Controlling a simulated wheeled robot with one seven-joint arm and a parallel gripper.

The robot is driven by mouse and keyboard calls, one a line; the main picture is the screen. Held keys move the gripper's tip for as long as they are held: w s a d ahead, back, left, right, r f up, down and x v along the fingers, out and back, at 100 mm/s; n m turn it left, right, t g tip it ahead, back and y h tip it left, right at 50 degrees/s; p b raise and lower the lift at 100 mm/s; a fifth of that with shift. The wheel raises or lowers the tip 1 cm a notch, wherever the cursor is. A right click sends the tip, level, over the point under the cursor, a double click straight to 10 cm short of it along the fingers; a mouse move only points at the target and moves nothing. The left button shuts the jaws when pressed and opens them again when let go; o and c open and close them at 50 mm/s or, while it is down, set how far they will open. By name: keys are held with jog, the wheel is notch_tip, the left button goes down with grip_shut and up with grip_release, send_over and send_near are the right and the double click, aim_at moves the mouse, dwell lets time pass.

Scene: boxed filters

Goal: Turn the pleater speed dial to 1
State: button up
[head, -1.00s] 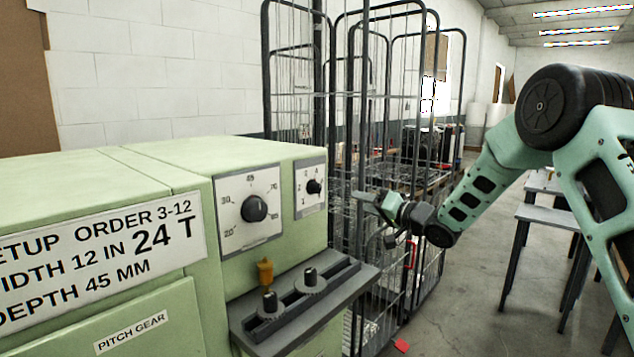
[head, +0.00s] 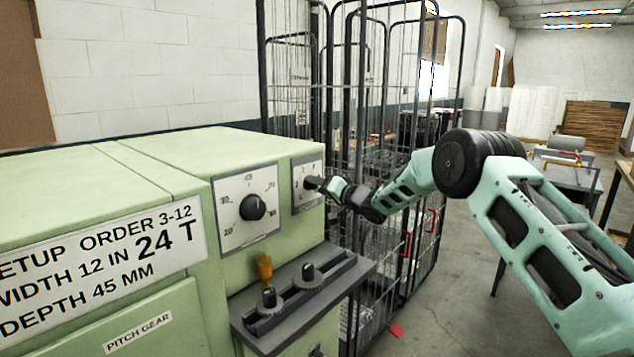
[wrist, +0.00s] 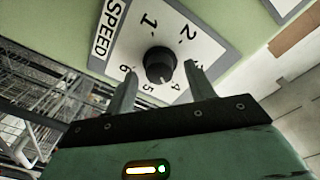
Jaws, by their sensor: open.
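The speed dial (wrist: 160,63) is a round black knob on a white plate marked SPEED (wrist: 103,32). Numbers 1, 2, 4, 5 and 6 show around it; a small light mark on the knob seems to face between 4 and 5, but this is hard to read. In the head view its plate (head: 298,203) is on the green machine's front, with the knob mostly hidden by my gripper (head: 317,183). In the wrist view my gripper (wrist: 160,74) is open, its fingertips on either side of the knob. I cannot tell whether they touch it.
A larger dial (head: 253,207) is just left of the speed dial. Below, a dark ledge (head: 335,285) juts out with two small knobs and a yellow part (head: 264,267). Wire cages (head: 390,240) stand close behind my gripper. Open floor (head: 450,310) lies to the right.

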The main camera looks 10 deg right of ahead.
jog(key=shift+w+a, duration=0.4)
jog(key=shift+w, duration=0.2)
jog(key=c, duration=1)
